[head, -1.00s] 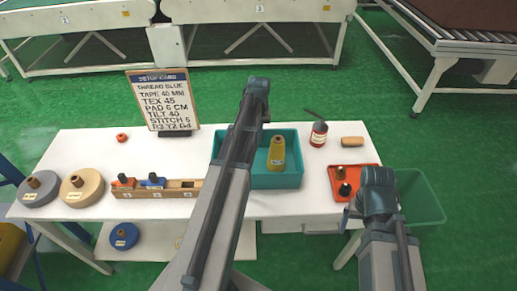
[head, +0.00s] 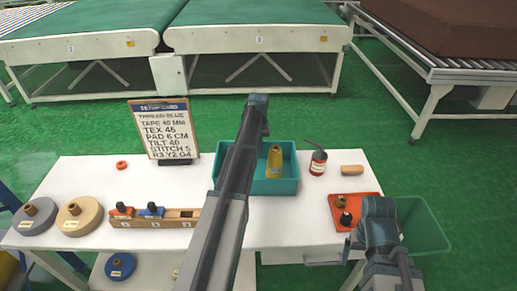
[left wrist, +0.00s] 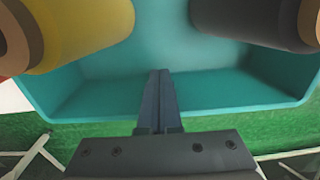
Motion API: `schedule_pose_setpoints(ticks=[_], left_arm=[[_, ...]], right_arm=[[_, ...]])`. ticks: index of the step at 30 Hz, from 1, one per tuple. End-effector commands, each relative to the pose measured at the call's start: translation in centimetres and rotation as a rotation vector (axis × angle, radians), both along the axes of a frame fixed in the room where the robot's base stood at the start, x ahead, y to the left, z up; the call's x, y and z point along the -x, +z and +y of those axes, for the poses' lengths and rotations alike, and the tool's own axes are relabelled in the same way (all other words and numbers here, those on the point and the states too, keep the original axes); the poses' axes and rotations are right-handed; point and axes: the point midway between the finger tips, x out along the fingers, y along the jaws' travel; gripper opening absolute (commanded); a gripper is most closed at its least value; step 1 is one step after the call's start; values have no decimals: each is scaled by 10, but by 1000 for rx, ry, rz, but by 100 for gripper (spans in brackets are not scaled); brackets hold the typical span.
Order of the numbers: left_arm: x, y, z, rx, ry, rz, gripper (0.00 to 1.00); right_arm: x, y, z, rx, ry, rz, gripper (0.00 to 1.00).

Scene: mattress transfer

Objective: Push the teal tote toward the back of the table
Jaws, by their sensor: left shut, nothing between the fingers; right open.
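The teal tote (head: 282,188) stands upright at the table's back edge, right of centre. A yellow thread cone (head: 275,165) stands in it. The left wrist view shows the tote (left wrist: 200,90) from inside, with the yellow cone (left wrist: 85,30) and a dark cone (left wrist: 255,20), which my arm hides in the head view. My left gripper (left wrist: 160,75) is shut and empty, its fingers in front of the tote's back wall; I cannot tell whether they touch it. In the head view my left arm covers the tote's left part. My right gripper (head: 380,212) is open near the red tray, its fingertips mostly hidden.
A red tray (head: 340,203) with small cones, a red bottle (head: 318,162) and a tan block (head: 352,170) are on the right. A wooden rack (head: 180,219), reels (head: 75,216) and a sign (head: 163,130) are on the left. A green bin (head: 425,230) is beyond the right edge.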

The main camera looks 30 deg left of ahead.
Motion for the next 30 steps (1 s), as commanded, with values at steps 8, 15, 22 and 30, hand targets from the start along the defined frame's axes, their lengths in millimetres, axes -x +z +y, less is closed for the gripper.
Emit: schedule_pose_setpoints(ticks=[8, 15, 22, 30], left_arm=[[23, 18, -14, 0, -2, -1, 0], [23, 56, -14, 0, -1, 0, 0], [23, 89, -14, 0, -1, 0, 0], [23, 101, -14, 0, -1, 0, 0]], right_arm=[[0, 18, 0, 0, 0, 0, 90], [0, 56, 0, 0, 0, 0, 90], [0, 89, 0, 0, 0, 0, 90], [0, 101, 0, 0, 0, 0, 90]])
